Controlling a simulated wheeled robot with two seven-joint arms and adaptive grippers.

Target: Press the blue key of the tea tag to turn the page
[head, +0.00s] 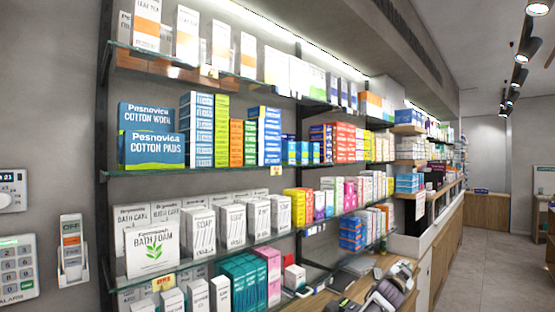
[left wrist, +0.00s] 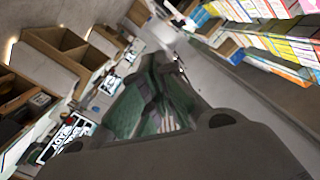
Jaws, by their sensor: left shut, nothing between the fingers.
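White and orange boxes with lettering that looks like leaf tea (head: 146,24) stand on the top glass shelf (head: 200,72) at the upper left in the head view. A small pale tag (head: 208,72) sits at this shelf's front edge. Its print and any blue key are too small to make out. My left gripper (left wrist: 163,70) shows large and dark in the left wrist view, shut with nothing in it. It points along the aisle, and no tag shows at its fingertips. I cannot pick it out with certainty in the head view. My right gripper is not in view.
An orange tag (head: 276,170) hangs under the cotton shelf. A keypad (head: 18,265) and wall switch (head: 71,250) are at left. Open floor (head: 490,255) lies at right.

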